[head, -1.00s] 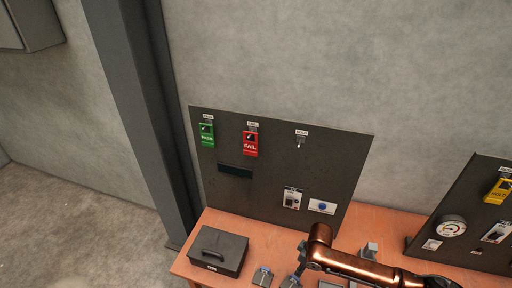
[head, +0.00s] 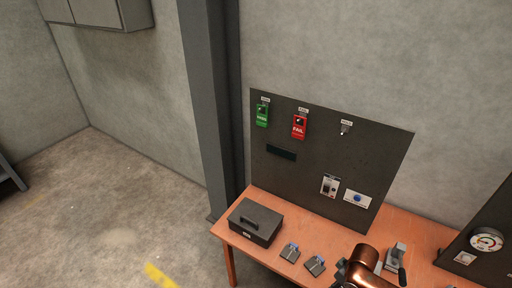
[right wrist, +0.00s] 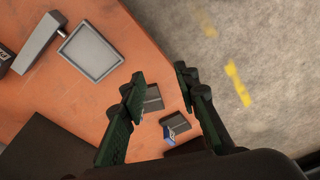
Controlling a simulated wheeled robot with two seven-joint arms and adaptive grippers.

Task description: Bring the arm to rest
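My right arm (head: 368,262), copper-coloured, shows at the bottom right of the head view, over the front of the wooden table (head: 400,224). My left gripper is not in view.
A dark case (head: 256,222) and two small grey blocks (head: 290,252) (head: 314,265) stand on the table. Behind them is a dark panel (head: 300,175) with a green PASS tag (head: 262,116) and a red FAIL tag (head: 299,126). A gauge panel (head: 490,262) stands at right. Floor at left is clear.

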